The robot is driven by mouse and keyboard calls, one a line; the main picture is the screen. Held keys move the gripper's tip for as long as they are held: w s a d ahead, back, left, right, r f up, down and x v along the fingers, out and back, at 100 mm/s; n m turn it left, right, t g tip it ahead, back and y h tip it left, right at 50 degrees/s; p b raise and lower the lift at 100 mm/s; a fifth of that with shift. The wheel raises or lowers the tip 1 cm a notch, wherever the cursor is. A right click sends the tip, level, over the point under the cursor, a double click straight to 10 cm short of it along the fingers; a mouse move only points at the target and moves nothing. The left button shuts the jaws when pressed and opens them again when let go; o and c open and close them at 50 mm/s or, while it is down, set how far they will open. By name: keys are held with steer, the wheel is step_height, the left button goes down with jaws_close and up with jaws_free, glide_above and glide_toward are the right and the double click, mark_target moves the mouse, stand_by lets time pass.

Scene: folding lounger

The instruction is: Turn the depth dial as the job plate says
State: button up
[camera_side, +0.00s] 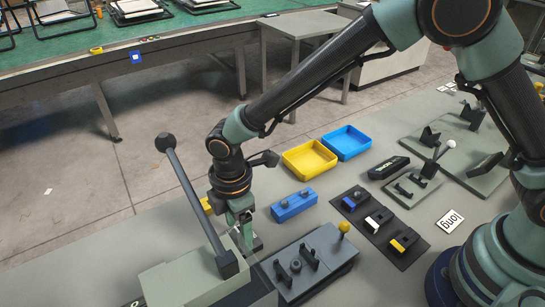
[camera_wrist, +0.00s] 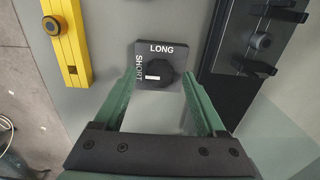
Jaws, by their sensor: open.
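The depth dial (camera_wrist: 158,73) is a dark round knob on a square dark plate in the wrist view. The plate reads LONG along the top and SHORT at the left. The knob's white mark lies left of its middle, towards SHORT. My gripper (camera_wrist: 160,88) is open, with its green fingertips at either side of the dial's lower part; whether they touch it I cannot tell. In the side view my gripper (camera_side: 249,243) points down beside the grey machine, and the dial is hidden.
A long black-knobbed lever (camera_side: 190,190) rises left of my gripper. A grey fixture (camera_side: 318,250) with upright plates stands close at its right. A blue block (camera_side: 294,206), a yellow tray (camera_side: 309,159) and a blue tray (camera_side: 347,142) lie beyond. A yellow bar (camera_wrist: 72,55) is left of the dial.

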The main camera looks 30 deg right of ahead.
steer(key=shift+f, duration=0.25)
jaws_close()
